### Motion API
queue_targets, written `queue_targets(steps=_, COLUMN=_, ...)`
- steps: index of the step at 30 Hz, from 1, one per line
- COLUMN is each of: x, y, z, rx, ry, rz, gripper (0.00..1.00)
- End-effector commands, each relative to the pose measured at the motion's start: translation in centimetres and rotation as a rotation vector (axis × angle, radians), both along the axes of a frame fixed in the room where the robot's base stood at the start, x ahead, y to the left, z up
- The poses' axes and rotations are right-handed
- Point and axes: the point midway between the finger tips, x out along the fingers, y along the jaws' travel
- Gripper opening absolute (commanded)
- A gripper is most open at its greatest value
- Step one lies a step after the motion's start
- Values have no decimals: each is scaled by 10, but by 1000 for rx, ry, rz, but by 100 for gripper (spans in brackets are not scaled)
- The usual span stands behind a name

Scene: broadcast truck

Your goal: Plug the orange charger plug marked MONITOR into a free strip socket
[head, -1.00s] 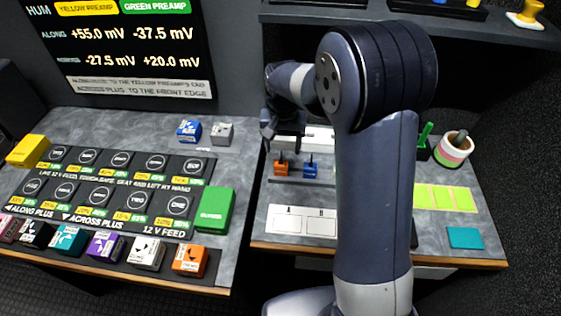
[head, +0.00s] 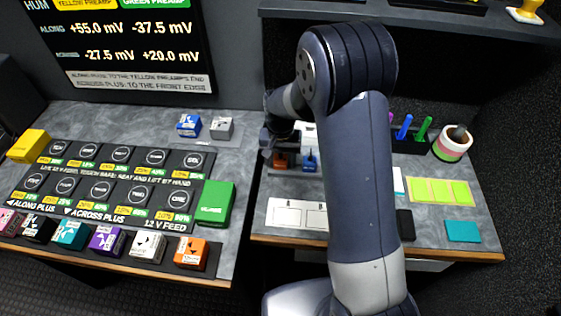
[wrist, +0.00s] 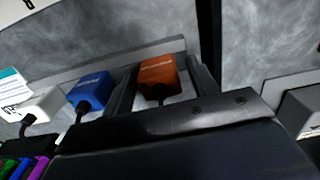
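The orange plug (head: 281,160) stands at the left end of a row on the right-hand desk, beside a blue plug (head: 309,163). In the wrist view the orange plug (wrist: 158,75) has small pale lettering that I cannot read, and a dark cable. The blue plug (wrist: 88,92) and a white plug (wrist: 36,106) are left of it. My gripper (wrist: 163,88) is open, with one finger on each side of the orange plug and narrow gaps showing. In the head view my gripper (head: 280,143) is over the plug. I cannot make out any strip sockets.
A white card marked A and B (head: 297,214) lies in front of the plugs. Pens, a cup (head: 453,143), yellow notes (head: 440,191) and a teal pad (head: 463,231) are at right. A gap separates this desk from the left desk with its feed panel (head: 110,187).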

Motion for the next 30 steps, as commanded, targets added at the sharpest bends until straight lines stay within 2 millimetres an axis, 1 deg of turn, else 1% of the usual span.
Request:
queue_targets(steps=1, x=0, y=0, z=0, rx=0, ry=0, rz=0, gripper=52)
queue_targets(steps=2, x=0, y=0, z=0, rx=0, ry=0, rz=0, gripper=50)
queue_targets(steps=15, x=0, y=0, z=0, rx=0, ry=-1, rz=0, gripper=14)
queue_targets(steps=16, x=0, y=0, z=1, rx=0, ry=-1, rz=0, gripper=12)
queue_targets(steps=23, x=1, y=0, z=2, rx=1, ry=-2, rz=0, gripper=12)
queue_targets(steps=26, x=1, y=0, z=11, rx=1, ry=-5, rz=0, gripper=12)
queue_targets(steps=29, x=1, y=0, z=28, rx=2, ry=-7, rz=0, gripper=12)
queue_targets(steps=30, x=2, y=0, z=37, rx=2, ry=-8, rz=0, gripper=12)
